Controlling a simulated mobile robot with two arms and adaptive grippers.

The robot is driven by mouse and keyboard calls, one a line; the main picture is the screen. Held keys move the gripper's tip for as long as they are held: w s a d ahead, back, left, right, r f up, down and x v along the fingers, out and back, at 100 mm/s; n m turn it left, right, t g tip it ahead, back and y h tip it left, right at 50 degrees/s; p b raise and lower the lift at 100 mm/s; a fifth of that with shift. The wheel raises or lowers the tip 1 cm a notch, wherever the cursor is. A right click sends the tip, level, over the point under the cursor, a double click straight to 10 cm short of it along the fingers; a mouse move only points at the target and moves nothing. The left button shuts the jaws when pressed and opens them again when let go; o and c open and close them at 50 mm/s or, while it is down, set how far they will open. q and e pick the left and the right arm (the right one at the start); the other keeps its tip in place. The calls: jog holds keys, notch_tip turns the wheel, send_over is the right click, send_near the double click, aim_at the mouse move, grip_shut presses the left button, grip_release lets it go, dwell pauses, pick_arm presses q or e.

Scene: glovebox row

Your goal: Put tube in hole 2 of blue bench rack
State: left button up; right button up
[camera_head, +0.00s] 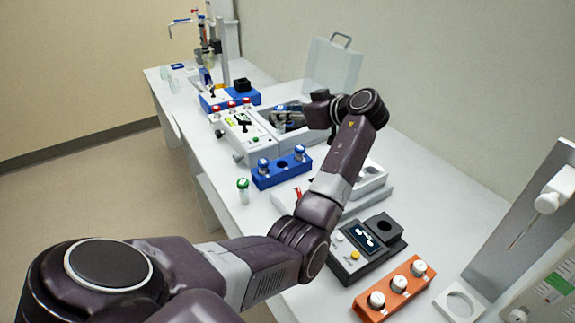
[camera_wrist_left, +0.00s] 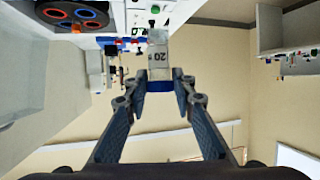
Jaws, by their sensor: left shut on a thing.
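My left gripper (camera_head: 284,117) is over the open grey-white machine (camera_head: 262,138) on the bench, partly hidden by my arm. In the left wrist view the gripper (camera_wrist_left: 159,84) is shut on a tube (camera_wrist_left: 158,55) with a pale label reading "20". Its blue cap is between the fingertips and its body points away from them. The blue bench rack (camera_head: 277,177) stands nearer, in front of the machine. Blue-capped tubes stand at its left and right ends, with an empty dark hole between them. My right gripper is not in view.
The machine's clear lid (camera_head: 335,65) stands open behind my gripper. A green-capped vial (camera_head: 243,190) stands left of the rack. A dark device with a display (camera_head: 366,234) and an orange rack (camera_head: 394,291) stand nearer. The wrist view shows a rotor with coloured rings (camera_wrist_left: 73,13).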

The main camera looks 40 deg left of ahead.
aim_at(284, 131)
pick_arm(q)
notch_tip(284, 131, down, 6)
jog(key=shift+b, duration=1.15)
jog(key=f+b, duration=0.5)
jog(key=f, duration=0.5)
jog(key=shift+w, duration=0.2)
jog(key=o, duration=0.6)
jog(key=shift+o, duration=0.6)
jog(key=shift+d+r, duration=0.1)
jog(key=p+v, duration=0.1)
jog(key=v, duration=1)
jog(key=shift+s+d+r, duration=0.1)
jog(key=shift+d+r, duration=0.1)
jog(key=shift+d, duration=0.15)
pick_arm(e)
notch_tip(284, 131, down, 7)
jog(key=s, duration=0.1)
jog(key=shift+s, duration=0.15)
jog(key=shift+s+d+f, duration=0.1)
